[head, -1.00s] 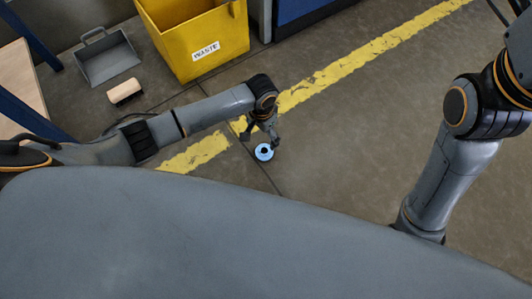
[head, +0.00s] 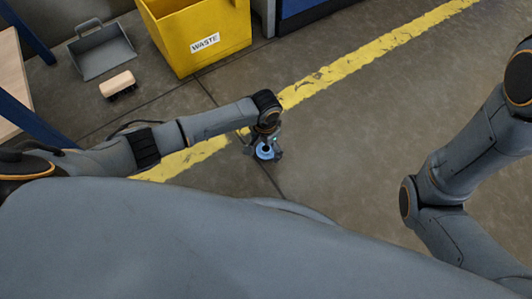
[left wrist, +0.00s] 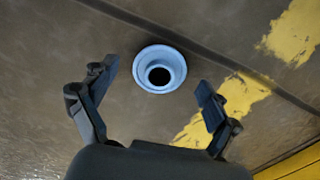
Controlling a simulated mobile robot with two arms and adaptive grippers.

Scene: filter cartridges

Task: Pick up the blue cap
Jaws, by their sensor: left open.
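The blue cap (head: 265,151) lies on the floor, a light blue ring with a dark round hole in its middle. In the left wrist view the cap (left wrist: 159,69) shows a wide flange and a raised collar, ahead of and between the fingertips. My left gripper (head: 263,155) is over the cap in the head view. In the left wrist view my left gripper (left wrist: 158,82) is open, with a finger on each side and clear gaps to the cap. My right arm shows at the right of the head view, but its gripper is out of view.
A yellow waste bin (head: 205,40) stands at the back. A worn yellow line (head: 355,62) crosses the concrete floor. The floor right of the cap is clear.

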